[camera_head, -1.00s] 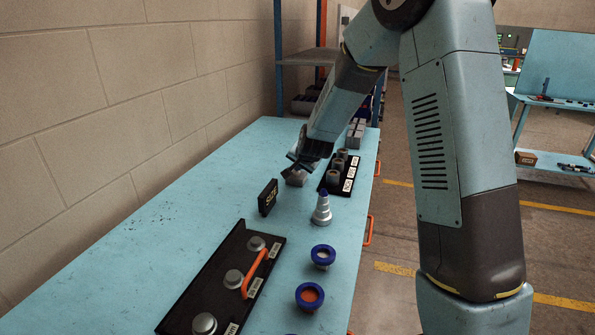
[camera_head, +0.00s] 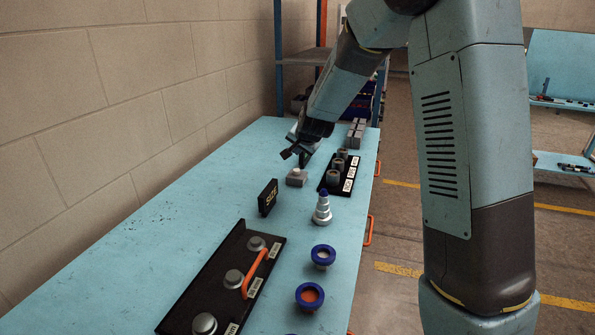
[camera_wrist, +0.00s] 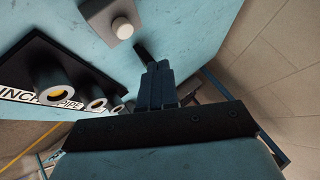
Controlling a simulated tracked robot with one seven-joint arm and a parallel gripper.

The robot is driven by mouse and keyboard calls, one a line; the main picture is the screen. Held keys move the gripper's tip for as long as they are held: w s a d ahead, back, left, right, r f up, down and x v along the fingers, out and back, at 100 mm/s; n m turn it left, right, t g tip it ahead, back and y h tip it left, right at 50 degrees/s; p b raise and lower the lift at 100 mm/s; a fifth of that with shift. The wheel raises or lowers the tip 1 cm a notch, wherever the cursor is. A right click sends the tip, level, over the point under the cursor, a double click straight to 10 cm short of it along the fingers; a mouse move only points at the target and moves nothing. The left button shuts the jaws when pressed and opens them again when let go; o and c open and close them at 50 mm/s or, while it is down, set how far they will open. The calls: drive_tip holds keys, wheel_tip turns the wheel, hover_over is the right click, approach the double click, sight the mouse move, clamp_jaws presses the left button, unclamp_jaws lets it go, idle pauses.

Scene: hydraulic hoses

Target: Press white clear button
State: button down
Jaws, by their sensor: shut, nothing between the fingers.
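The white button (camera_head: 297,170) sits on top of a small grey box (camera_head: 296,180) on the blue table, left of the black fitting rack. It also shows in the wrist view as a white round cap (camera_wrist: 123,28) on its grey housing (camera_wrist: 98,14). My gripper (camera_head: 290,154) is just above and behind the button in the head view, apart from it. In the wrist view, my gripper's fingers (camera_wrist: 157,67) are together with nothing between them, and the button lies beyond the fingertips, to their left.
A black rack (camera_head: 328,187) with grey fittings stands right of the box. A black SIZE sign (camera_head: 268,198) stands to the left front.

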drive_tip(key=shift+w+a+r+g, duration=0.2)
drive_tip(key=shift+w+a+g, duration=0.25)
drive_tip(key=shift+a+g, duration=0.05)
drive_tip(key=a+n+g, duration=0.1)
drive_tip(key=g, duration=0.1)
wheel_tip(320, 180, up, 8)
drive_tip(key=n+g+h, duration=0.1)
drive_tip(key=g+h, duration=0.1)
drive_tip(key=g, duration=0.4)
hover_over(297, 170)
drive_tip(key=shift+w+r, duration=0.15)
wheel_tip(297, 170, down, 14)
drive_tip(key=shift+f, duration=0.1)
idle(0.4)
